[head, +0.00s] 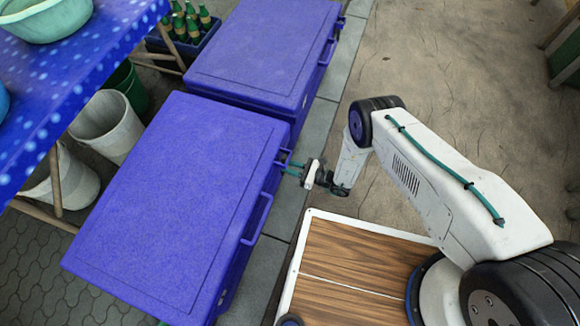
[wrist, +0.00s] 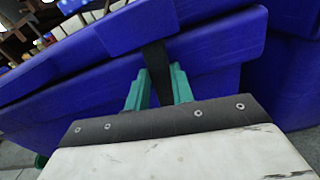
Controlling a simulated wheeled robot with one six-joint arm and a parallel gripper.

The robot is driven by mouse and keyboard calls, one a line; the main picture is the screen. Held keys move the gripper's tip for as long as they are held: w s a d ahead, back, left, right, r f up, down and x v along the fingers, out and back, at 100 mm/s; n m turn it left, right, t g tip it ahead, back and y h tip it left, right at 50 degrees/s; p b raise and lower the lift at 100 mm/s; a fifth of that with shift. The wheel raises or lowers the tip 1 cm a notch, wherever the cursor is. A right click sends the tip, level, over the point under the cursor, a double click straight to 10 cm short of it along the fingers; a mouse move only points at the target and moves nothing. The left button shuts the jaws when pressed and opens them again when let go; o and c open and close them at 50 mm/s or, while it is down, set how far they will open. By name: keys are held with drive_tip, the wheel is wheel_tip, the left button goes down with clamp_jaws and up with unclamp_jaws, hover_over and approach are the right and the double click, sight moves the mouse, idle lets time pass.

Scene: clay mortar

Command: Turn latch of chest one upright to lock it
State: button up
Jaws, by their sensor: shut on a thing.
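The near blue chest (head: 170,190) stands with its lid closed, and my gripper (head: 288,168) is at its front side, near the far corner. In the wrist view the chest's lid (wrist: 215,45) and body fill the upper part. A dark latch strap (wrist: 155,60) runs from the lid down over the seam between my two teal fingers (wrist: 158,92). It looks nearly upright in that picture. My gripper is shut on the latch. The latch's lower end is hidden behind the gripper, and in the head view the latch is too small to make out.
A second blue chest (head: 265,55) stands just behind the near one. The near chest has a blue handle (head: 258,220) on its front. A blue-clothed table (head: 60,80), white buckets (head: 106,127) and a bottle crate (head: 185,40) are at left. Open pavement (head: 440,70) lies at right.

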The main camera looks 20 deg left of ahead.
drive_tip(key=shift+d+n, duration=0.1)
drive_tip(key=shift+n, duration=0.5)
drive_tip(key=o, duration=1)
drive_tip(key=d, duration=0.7)
drive_tip(key=shift+s+d, duration=0.3)
drive_tip(key=shift+d, duration=0.05)
